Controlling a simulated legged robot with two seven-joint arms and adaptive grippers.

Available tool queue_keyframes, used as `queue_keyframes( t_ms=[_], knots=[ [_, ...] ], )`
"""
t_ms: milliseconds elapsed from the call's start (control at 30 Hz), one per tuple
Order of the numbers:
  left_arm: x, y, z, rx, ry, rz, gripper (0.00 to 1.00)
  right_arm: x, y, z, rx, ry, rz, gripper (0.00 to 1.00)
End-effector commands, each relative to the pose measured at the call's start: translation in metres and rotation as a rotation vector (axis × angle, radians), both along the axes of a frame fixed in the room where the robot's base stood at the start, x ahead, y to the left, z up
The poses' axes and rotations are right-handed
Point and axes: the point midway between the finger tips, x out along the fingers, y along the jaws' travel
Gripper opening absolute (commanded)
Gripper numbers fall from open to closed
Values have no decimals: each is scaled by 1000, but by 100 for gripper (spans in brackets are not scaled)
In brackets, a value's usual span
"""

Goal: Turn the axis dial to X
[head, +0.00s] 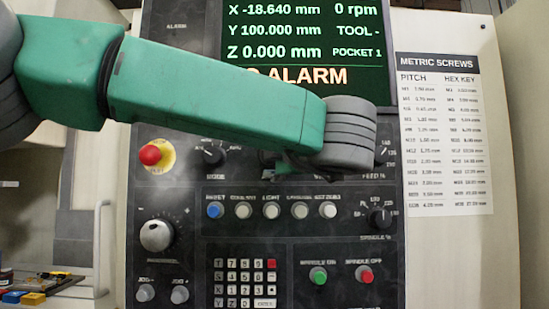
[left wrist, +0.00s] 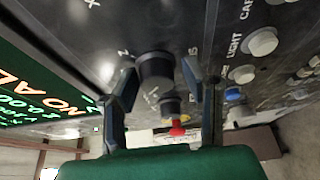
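The axis dial (left wrist: 155,70) is a dark round knob on the black control panel. In the left wrist view it stands between the two fingers of my left gripper (left wrist: 158,78), one on each side. The fingers are apart; I cannot tell whether either touches the knob. A white Z label is beside the dial, and an X label is farther up and left. I cannot tell where the dial points. In the head view my left arm covers the dial; only a small part of the gripper shows below the arm. My right gripper is not in view.
The mode dial (head: 212,156) and red emergency stop (head: 150,155) are left of the arm's end. The feed dial (head: 386,154) is to the right. A row of buttons (head: 272,211) is just below. The screen (head: 300,40) above reads Z 0.000.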

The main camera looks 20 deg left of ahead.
Motion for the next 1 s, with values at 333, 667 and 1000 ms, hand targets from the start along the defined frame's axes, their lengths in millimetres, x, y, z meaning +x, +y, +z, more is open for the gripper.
queue_keyframes(
  t_ms=[333,667,1000],
  knots=[
    [0,-1,1,2,-4,-1,50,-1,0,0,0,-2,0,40],
    [-40,-34,2,5,-5,-5,50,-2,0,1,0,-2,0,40],
    [-85,-70,0,3,-3,-2,50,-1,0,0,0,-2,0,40]
  ],
)
